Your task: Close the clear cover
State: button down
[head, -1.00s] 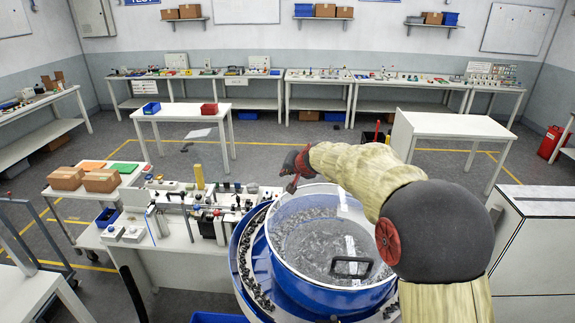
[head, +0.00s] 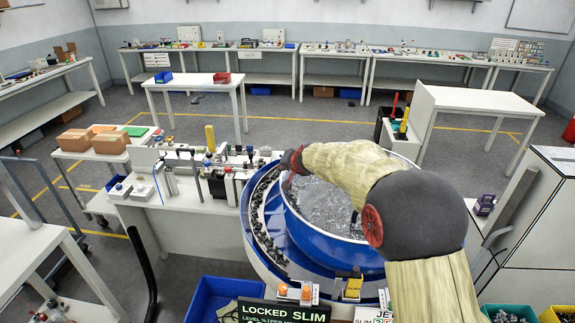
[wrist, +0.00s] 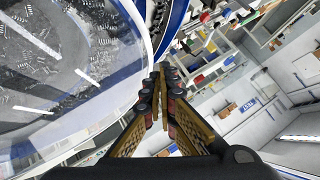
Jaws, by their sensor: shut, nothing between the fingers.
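The blue feeder bowl (head: 322,236) stands at the middle right in the head view, with many small parts inside. The clear cover (wrist: 62,62) fills the left of the wrist view as a see-through sheet with a curved edge, and the loose parts show through it. A dark handle bit on it shows beside my arm in the head view (head: 354,217). How far the cover is raised I cannot tell. My gripper (wrist: 163,76) is shut and empty beside the cover's edge. In the head view its wrist end is above the bowl's left rim, and my arm hides part of the bowl.
A bench with fixtures (head: 200,180) stands left of the bowl. A blue bin (head: 215,299), a black sign (head: 275,311) and small control boxes (head: 296,293) are at its front. A white cabinet (head: 540,215) is at the right.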

aim_at(283, 174)
jog(key=shift+a+f+b, duration=0.1)
jog(key=shift+f+b, duration=0.7)
jog(key=shift+f, duration=0.55)
jog(key=shift+s+f, duration=0.1)
jog(key=shift+f, duration=0.1)
jog(key=shift+r, duration=0.15)
